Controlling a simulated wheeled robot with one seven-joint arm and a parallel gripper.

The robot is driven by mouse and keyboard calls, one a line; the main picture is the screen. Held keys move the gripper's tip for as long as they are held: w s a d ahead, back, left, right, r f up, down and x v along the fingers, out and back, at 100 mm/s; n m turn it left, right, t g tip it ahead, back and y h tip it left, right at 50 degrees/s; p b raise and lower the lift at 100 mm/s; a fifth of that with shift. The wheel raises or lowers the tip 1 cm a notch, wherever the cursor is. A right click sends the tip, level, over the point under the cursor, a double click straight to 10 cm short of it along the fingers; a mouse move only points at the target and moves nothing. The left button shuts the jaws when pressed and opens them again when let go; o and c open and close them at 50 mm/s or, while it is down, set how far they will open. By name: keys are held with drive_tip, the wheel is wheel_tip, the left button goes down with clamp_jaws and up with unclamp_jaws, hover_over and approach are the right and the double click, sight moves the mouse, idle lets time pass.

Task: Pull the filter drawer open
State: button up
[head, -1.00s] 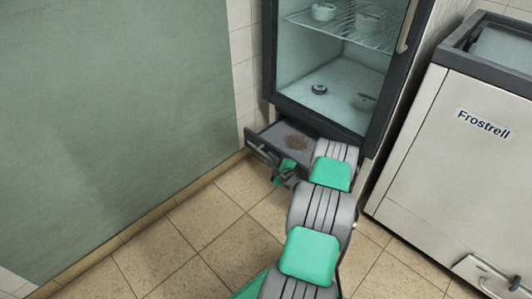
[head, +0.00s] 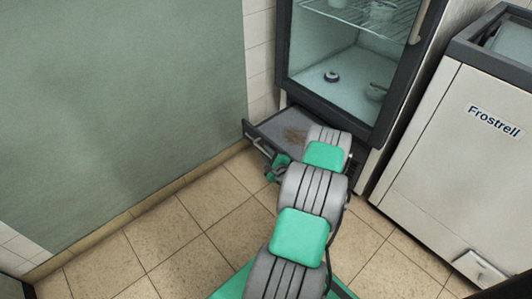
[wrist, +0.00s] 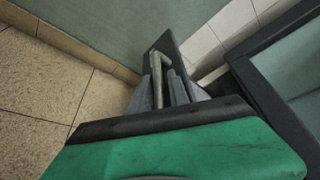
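The filter drawer (head: 262,136) is a dark, shallow drawer at the foot of the glass-fronted fridge. It stands partly pulled out, with a brown dusty patch on its floor showing in the head view. My gripper (head: 270,166) is at the drawer's front, and my arm hides the right part of the drawer. In the wrist view, the pale metal handle (wrist: 157,78) runs between the two grey fingers of my gripper (wrist: 163,88). The fingers appear closed around it. The dark drawer front (wrist: 167,45) shows just beyond them.
The fridge (head: 335,112) holds small bowls and a round lid behind its glass. A white Frostrell chest (head: 440,170) stands to the right. A green wall panel (head: 120,110) is close on the left. The tiled floor (head: 165,245) in front is clear.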

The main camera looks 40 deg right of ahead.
drive_tip(key=p+v, duration=0.2)
drive_tip(key=v, duration=0.5)
drive_tip(key=shift+s+r, duration=0.1)
drive_tip(key=shift+s+a, duration=0.2)
drive_tip(key=shift+s, duration=0.05)
